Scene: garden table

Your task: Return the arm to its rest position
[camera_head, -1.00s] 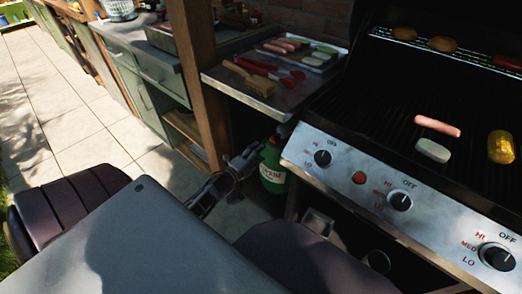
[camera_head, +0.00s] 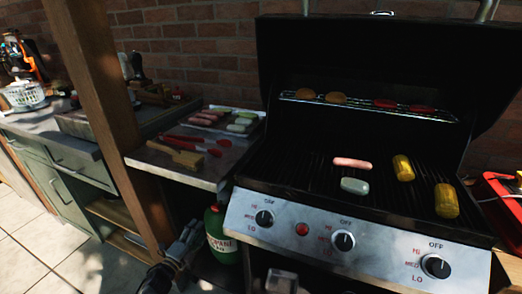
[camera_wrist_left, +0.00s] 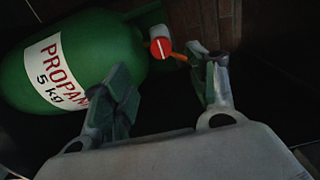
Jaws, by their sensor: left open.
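My left gripper (camera_head: 180,250) shows at the bottom of the head view, low in front of the side shelf and left of the green propane tank (camera_head: 221,234). In the left wrist view its two fingers (camera_wrist_left: 165,88) are apart with nothing between them. The propane tank (camera_wrist_left: 88,62) lies behind and to the left of the fingers there, with a red valve knob (camera_wrist_left: 161,48) showing beyond the gap. I cannot tell whether a finger touches the tank. My right gripper is not in view.
The grill (camera_head: 345,242) stands at the right, holding a sausage (camera_head: 352,163), a pale piece (camera_head: 354,186) and corn (camera_head: 446,201). The side shelf (camera_head: 205,172) holds red tongs (camera_head: 190,145), a brush (camera_head: 176,154) and a food tray (camera_head: 258,128). A wooden post (camera_head: 107,100) stands left of the shelf.

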